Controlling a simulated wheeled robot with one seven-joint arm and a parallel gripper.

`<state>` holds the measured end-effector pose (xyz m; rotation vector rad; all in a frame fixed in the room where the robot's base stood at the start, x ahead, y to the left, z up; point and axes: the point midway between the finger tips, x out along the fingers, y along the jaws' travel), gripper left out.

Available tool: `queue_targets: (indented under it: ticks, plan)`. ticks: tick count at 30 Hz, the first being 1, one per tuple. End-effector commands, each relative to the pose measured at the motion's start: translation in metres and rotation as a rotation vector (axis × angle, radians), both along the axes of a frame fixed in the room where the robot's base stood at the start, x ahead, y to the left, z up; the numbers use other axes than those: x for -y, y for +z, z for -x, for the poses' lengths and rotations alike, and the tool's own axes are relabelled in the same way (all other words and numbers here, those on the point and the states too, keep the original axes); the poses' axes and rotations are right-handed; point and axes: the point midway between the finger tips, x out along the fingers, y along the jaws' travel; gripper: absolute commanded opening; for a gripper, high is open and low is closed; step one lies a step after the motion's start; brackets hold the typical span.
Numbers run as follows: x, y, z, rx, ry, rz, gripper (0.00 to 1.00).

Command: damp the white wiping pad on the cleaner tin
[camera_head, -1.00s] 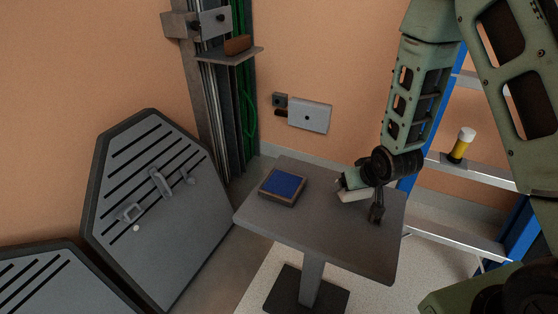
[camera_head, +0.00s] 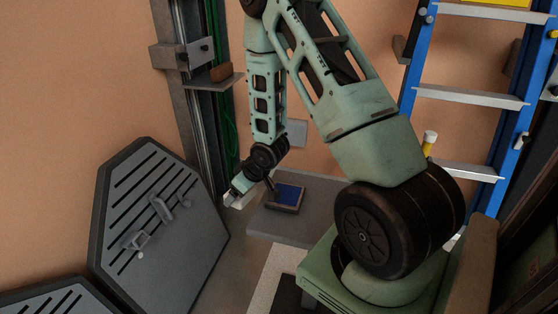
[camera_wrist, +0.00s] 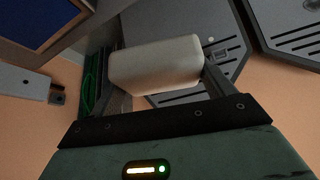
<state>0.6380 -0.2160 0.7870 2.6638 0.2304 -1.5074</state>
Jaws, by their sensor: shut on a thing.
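The white wiping pad (camera_wrist: 155,65) is a pale block clamped between the two fingers of my gripper (camera_wrist: 160,62) in the wrist view. In the head view, my gripper (camera_head: 236,194) holds the pad (camera_head: 231,201) at the left edge of the small table, left of the tin and apart from it. A flat square tin with a blue top and brown rim (camera_head: 287,196), which looks like the cleaner tin, sits on the table. Its blue top (camera_wrist: 38,18) shows at the upper left in the wrist view. The forearm hides nothing of the pad's near side.
The grey table (camera_head: 320,190) is partly hidden behind my arm. Grey slotted panels (camera_head: 165,225) lean at the left. A column with a small shelf (camera_head: 214,80) rises behind. A blue ladder (camera_head: 410,85) stands at the right, with a yellow, white-capped bottle (camera_head: 429,142) near it.

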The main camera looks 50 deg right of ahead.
Motion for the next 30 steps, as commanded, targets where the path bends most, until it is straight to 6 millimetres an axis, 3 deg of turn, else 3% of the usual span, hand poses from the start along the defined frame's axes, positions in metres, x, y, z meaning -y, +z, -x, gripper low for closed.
queue_targets:
  ticks: [1, 6, 12, 20, 30]
  plan:
    - [0.020, 0.012, 0.006, -0.001, 0.010, -0.003, 0.63]
    - [0.071, 0.028, 0.031, 0.006, 0.099, -0.007, 0.63]
    - [0.111, 0.040, 0.061, 0.021, 0.182, -0.002, 0.63]
    - [0.128, 0.040, 0.078, 0.030, 0.226, 0.003, 0.63]
    - [0.128, 0.017, 0.078, 0.031, 0.227, 0.003, 0.63]
